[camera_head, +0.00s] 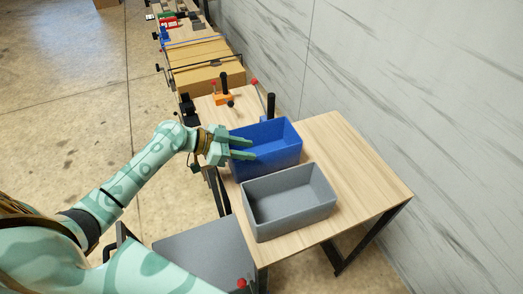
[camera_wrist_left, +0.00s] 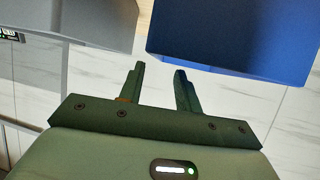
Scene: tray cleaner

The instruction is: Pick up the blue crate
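The blue crate (camera_head: 280,155) stands upright and looks empty on the wooden table, behind the grey crate. It also shows at the upper right in the left wrist view (camera_wrist_left: 235,38). My left gripper (camera_head: 246,148) is at the crate's left side, and its fingers overlap the crate's left part in the head view. In the left wrist view its two fingers (camera_wrist_left: 158,85) are apart with nothing between them. The blue crate lies beyond the right-hand finger there. I cannot tell whether a finger touches the crate. My right gripper is not in view.
An empty grey crate (camera_head: 290,215) stands close in front of the blue one. Orange (camera_head: 223,98) and blue clamps are behind. The table's right side (camera_head: 365,180) is clear, with a marble-patterned wall beyond it. More tables with boxes stretch away at the back.

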